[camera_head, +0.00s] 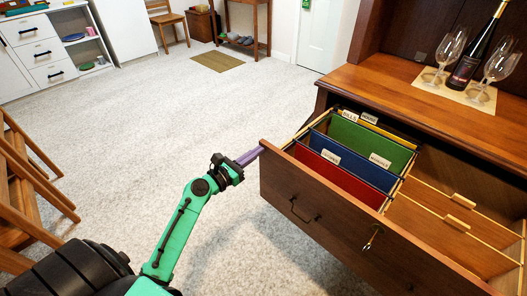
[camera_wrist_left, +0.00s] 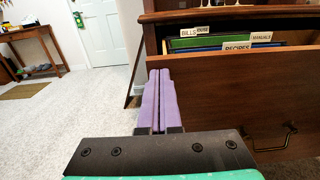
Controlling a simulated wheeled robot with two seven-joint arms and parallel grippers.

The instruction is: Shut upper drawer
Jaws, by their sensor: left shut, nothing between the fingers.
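The upper drawer (camera_head: 340,225) of the wooden hutch is pulled open, with hanging folders in red, blue, green and yellow inside. Its front has a dark pull handle (camera_head: 304,212) and a key in a lock (camera_head: 373,238). My left gripper (camera_head: 250,156), with purple fingers, is shut and empty beside the drawer front's left top corner. In the left wrist view the shut fingers (camera_wrist_left: 157,98) point forward, left of the drawer front (camera_wrist_left: 225,88). I cannot tell whether they touch it. My right gripper is not in view.
The hutch top (camera_head: 400,88) holds a wine bottle (camera_head: 474,55) and glasses on a mat. A wooden chair (camera_head: 30,185) stands at the left. Carpet floor (camera_head: 130,120) is clear left of the drawer. White cabinets (camera_head: 38,55) stand at the far left.

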